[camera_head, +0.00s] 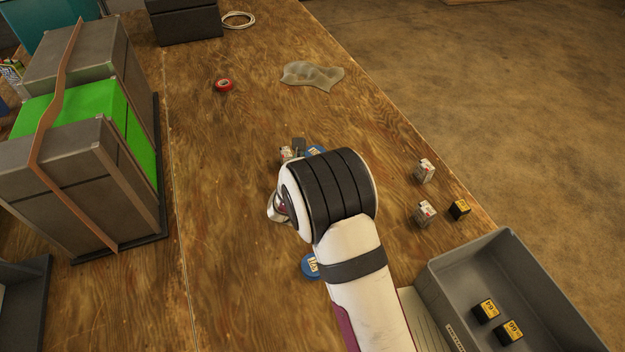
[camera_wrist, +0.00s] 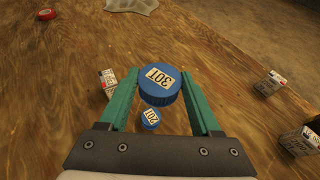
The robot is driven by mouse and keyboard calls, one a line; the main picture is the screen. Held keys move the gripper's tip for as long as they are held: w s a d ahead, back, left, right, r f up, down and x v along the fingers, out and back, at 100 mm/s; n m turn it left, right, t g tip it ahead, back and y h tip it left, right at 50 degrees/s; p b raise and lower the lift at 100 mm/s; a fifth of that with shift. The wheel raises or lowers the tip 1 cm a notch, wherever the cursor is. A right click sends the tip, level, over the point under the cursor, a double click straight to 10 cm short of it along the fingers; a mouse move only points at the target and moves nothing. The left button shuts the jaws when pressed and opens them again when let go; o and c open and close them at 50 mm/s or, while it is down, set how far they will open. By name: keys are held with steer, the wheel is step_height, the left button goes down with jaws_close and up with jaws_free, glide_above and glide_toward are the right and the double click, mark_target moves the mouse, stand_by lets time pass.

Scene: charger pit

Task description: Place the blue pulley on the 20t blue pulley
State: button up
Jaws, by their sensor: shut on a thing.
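A blue pulley with a pale label (camera_wrist: 160,84) sits between the teal fingertips of my gripper (camera_wrist: 160,72) in the wrist view, and the gripper is shut on it. Its label reads upside down, like 30T. In the head view, only part of the held pulley (camera_head: 316,150) shows past my wrist. The smaller 20T blue pulley (camera_wrist: 150,118) lies on the table below the held one and nearer to me in the wrist view. My wrist hides it in the head view. Another blue pulley (camera_head: 310,266) lies on the table left of my forearm.
A small white box (camera_wrist: 107,82) stands just left of my left finger. Two white boxes (camera_head: 424,171) (camera_head: 425,213) and a black-yellow box (camera_head: 459,209) stand to the right. A grey bin (camera_head: 440,272) is at front right. Red tape (camera_head: 223,86) lies farther back, amid open tabletop.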

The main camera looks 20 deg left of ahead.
steer(key=f, duration=0.8)
steer(key=shift+s+a, duration=0.2)
steer(key=shift+a, duration=0.1)
steer(key=shift+f, duration=0.15)
steer(key=o, duration=1.4)
steer(key=shift+o, duration=0.2)
